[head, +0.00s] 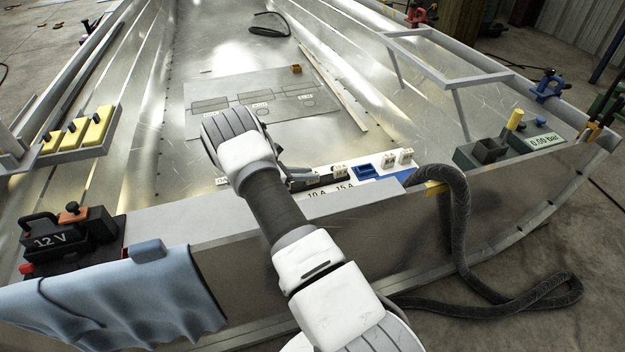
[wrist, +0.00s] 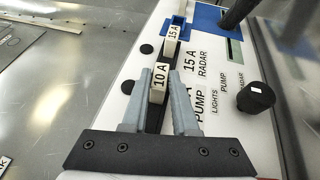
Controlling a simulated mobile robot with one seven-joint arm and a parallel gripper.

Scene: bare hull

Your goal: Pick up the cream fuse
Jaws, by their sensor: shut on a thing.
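In the wrist view my gripper (wrist: 161,78) has its two grey fingers closed on a cream fuse marked 10 A (wrist: 159,76). The fuse is at a dark strip on the white fuse panel (wrist: 110,112); I cannot tell whether it is seated or lifted. Another cream fuse marked 15 A (wrist: 171,42) stands just beyond it, beside the blue holder (wrist: 178,24). In the head view my arm hides most of the gripper and the held fuse.
A black hose (head: 455,205) loops over the hull edge close to the panel's right. A 12 V battery (head: 70,243) and a blue cloth (head: 120,295) are at the left. The hull floor beyond is mostly open.

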